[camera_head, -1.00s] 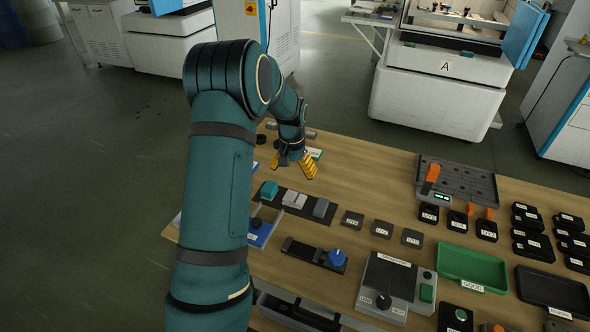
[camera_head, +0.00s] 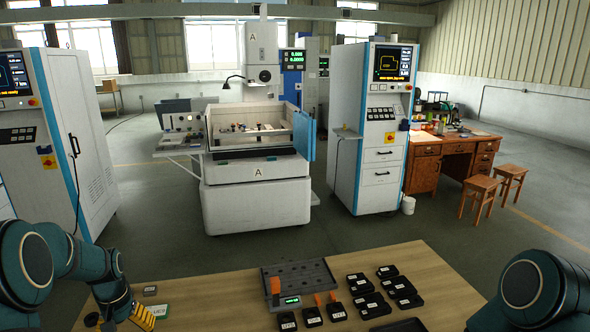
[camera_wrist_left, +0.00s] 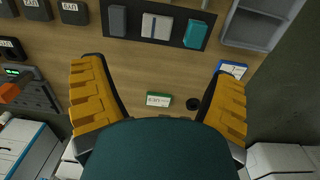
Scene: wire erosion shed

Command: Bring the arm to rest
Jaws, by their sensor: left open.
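My left arm comes in at the lower left of the head view, over the table's left end. My left gripper (camera_head: 143,320) shows its yellow fingers there, partly cut off by the bottom edge. In the left wrist view my left gripper (camera_wrist_left: 157,72) has its two yellow fingers wide apart with nothing between them but the table top below. A small green and white card (camera_wrist_left: 158,100) and a black round piece (camera_wrist_left: 194,104) lie on the wood there. My right arm's rounded dark teal link shows at the lower right; its gripper is out of view.
The wooden table (camera_head: 420,262) carries a grey tray (camera_head: 298,276), an orange-handled tool (camera_head: 275,287) and several black blocks (camera_head: 386,271). Grey, white and teal blocks on a dark strip (camera_wrist_left: 136,31) show in the wrist view. Machine A (camera_head: 256,200) stands beyond, across open floor.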

